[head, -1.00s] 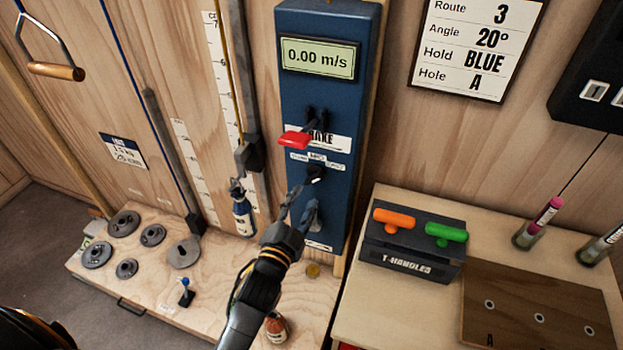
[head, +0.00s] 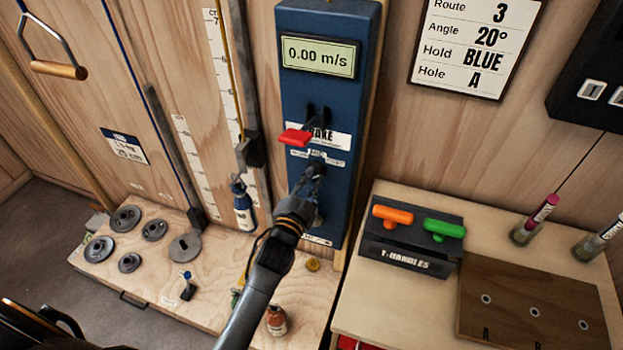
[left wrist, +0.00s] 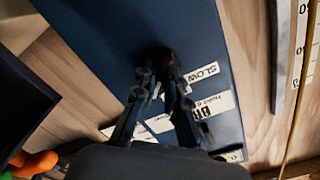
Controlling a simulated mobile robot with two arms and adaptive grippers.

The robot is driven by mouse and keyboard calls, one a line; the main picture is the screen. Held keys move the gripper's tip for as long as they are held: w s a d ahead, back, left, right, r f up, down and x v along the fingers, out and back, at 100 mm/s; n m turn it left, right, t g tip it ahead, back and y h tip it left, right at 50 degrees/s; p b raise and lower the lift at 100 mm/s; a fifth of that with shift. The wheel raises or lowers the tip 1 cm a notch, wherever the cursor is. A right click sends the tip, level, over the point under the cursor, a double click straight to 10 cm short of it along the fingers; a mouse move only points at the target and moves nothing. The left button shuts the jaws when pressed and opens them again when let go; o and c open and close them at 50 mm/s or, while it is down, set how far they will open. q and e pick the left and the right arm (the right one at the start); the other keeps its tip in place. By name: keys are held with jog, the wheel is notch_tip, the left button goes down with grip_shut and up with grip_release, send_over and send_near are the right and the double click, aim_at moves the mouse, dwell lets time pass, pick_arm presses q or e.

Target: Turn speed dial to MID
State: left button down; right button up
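The blue control panel (head: 350,110) stands upright on the wooden wall. Its display (head: 318,57) reads 0.00 m/s. A red brake lever (head: 295,138) sticks out below it. The small label strip for the speed dial (head: 318,156) is under the lever. My left gripper (head: 315,171) is at the dial, which it largely hides in the head view. In the left wrist view, the dark dial (left wrist: 166,62) is at the fingertips, with the SLOW label (left wrist: 204,73) beside it. The fingers are apart; contact and the pointer's direction are unclear. My right gripper is not in view.
The red lever is close above my left gripper. A blue bottle (head: 243,212) and several grey weights stand to the left. The T-handle box (head: 408,258), with orange and green handles, stands on the right table. The floor at left is clear.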

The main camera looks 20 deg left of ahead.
pick_arm(q)
jog(key=shift+n, duration=0.4)
jog(key=n+p, duration=0.1)
jog(key=n, duration=0.2)
jog(key=shift+n, duration=0.3)
jog(key=n+p, duration=0.1)
jog(key=n, duration=0.3)
jog(key=shift+n, duration=0.3)
jog(key=c, duration=1.4)
grip_release()
jog(key=s, duration=1.2)
jog(key=shift+a, duration=0.2)
